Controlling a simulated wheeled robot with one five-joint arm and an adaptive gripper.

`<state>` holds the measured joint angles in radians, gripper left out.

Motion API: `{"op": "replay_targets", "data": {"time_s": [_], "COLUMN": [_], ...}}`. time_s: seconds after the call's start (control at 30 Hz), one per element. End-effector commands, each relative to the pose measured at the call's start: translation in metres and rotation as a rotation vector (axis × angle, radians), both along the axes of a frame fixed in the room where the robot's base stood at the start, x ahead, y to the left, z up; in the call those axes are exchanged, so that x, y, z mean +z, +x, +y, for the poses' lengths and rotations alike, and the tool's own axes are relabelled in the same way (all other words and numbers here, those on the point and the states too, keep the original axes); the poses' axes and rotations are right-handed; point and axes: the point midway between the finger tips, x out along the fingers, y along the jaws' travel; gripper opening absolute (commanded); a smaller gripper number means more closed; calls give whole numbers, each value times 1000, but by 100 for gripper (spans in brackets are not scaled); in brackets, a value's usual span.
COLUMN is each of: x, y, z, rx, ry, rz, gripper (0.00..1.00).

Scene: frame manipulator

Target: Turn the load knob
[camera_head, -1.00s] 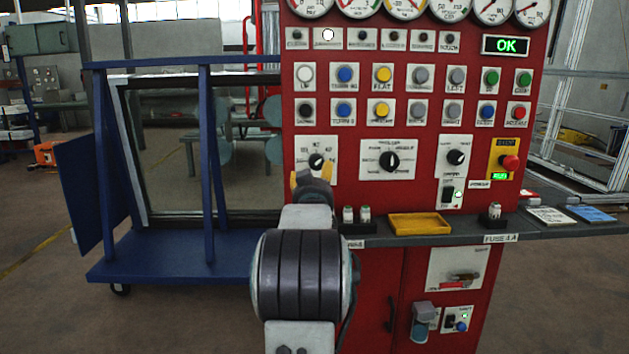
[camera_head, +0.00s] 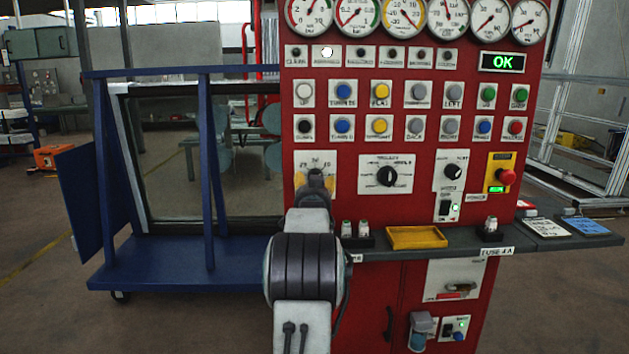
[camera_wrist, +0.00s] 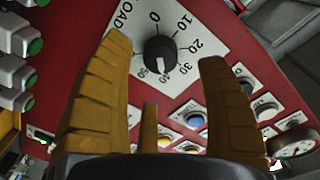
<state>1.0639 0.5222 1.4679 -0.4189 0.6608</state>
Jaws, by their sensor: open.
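The load knob (camera_wrist: 160,54) is black with a white pointer mark, on a white dial plate lettered "OAD" with numbers from 0 upward. In the wrist view its pointer is toward the lower part of the scale, past the 30. In the head view the dial plate (camera_head: 328,157) is at the left of the red panel, its knob hidden behind my gripper (camera_head: 314,182). My gripper (camera_wrist: 164,85) is open, with yellow-brown fingers spread left and right of the knob in the wrist view. Neither finger visibly touches it. A third finger shows below.
The red panel (camera_head: 345,220) carries a selector knob (camera_head: 387,176), another small knob (camera_head: 453,171) and an emergency stop (camera_head: 505,177). A grey shelf (camera_head: 465,239) with a yellow tray (camera_head: 417,238) juts out below. A blue frame cart (camera_head: 180,250) stands left.

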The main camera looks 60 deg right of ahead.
Motion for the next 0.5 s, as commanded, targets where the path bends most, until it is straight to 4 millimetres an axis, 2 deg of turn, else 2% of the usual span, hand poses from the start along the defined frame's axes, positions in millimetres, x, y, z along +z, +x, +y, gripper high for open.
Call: {"op": "replay_targets", "data": {"time_s": [0.5], "x": [0], "y": [22], "z": [-39], "rx": [0], "ry": [-1], "rz": [3], "gripper": [67]}}
